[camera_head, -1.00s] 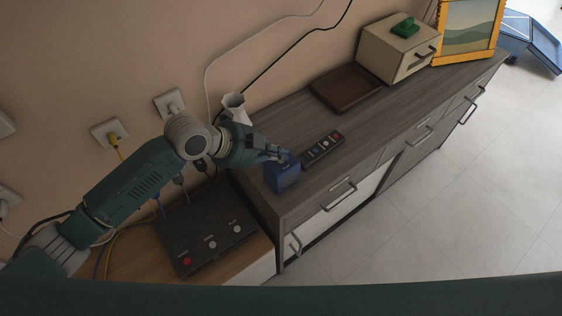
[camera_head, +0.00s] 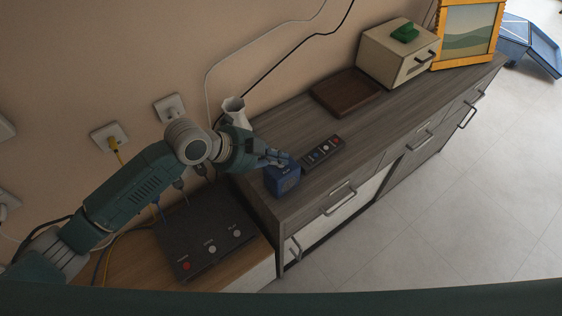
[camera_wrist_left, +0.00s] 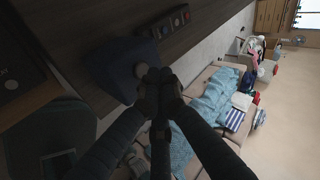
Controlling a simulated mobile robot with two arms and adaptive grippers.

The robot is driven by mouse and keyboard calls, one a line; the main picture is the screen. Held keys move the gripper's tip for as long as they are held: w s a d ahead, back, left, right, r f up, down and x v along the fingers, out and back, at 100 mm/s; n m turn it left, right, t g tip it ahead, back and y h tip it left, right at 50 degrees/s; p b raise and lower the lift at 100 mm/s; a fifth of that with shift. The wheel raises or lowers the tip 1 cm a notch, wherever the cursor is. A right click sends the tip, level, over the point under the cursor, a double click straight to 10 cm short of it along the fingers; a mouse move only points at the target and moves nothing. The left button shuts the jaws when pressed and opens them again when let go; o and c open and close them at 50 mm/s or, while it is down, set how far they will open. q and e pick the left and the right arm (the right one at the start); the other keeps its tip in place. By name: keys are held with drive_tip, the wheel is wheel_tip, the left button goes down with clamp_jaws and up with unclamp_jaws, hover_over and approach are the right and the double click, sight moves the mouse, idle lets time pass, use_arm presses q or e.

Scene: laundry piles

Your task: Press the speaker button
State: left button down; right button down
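A small dark blue box (camera_head: 282,180), which looks like the speaker, stands on the near left end of the grey wooden cabinet. In the left wrist view the box (camera_wrist_left: 108,66) shows a round pale button (camera_wrist_left: 141,70) on its face. My left gripper (camera_head: 284,161) is at the top of the box in the head view. In the left wrist view its fingers (camera_wrist_left: 158,82) are drawn together, with their tips right beside the button. I cannot tell whether they touch it. Nothing shows between the fingers. My right gripper is not in view.
A black device with buttons (camera_head: 205,238) sits on a lower wooden surface. A brown tray (camera_head: 345,92) and beige drawer box (camera_head: 396,55) are farther right.

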sight(279, 168)
use_arm(q)
drive_tip(key=shift+f, duration=0.1)
idle(0.3)
drive_tip(key=shift+f+b, duration=0.3)
drive_tip(key=shift+f, duration=0.15)
idle(0.4)
drive_tip(key=shift+r+p, duration=0.4)
drive_tip(key=shift+r, duration=0.15)
drive_tip(key=shift+r, duration=0.1)
wheel_tip(279, 168, up, 6)
drive_tip(key=p, duration=0.4)
drive_tip(key=shift+p, duration=0.4)
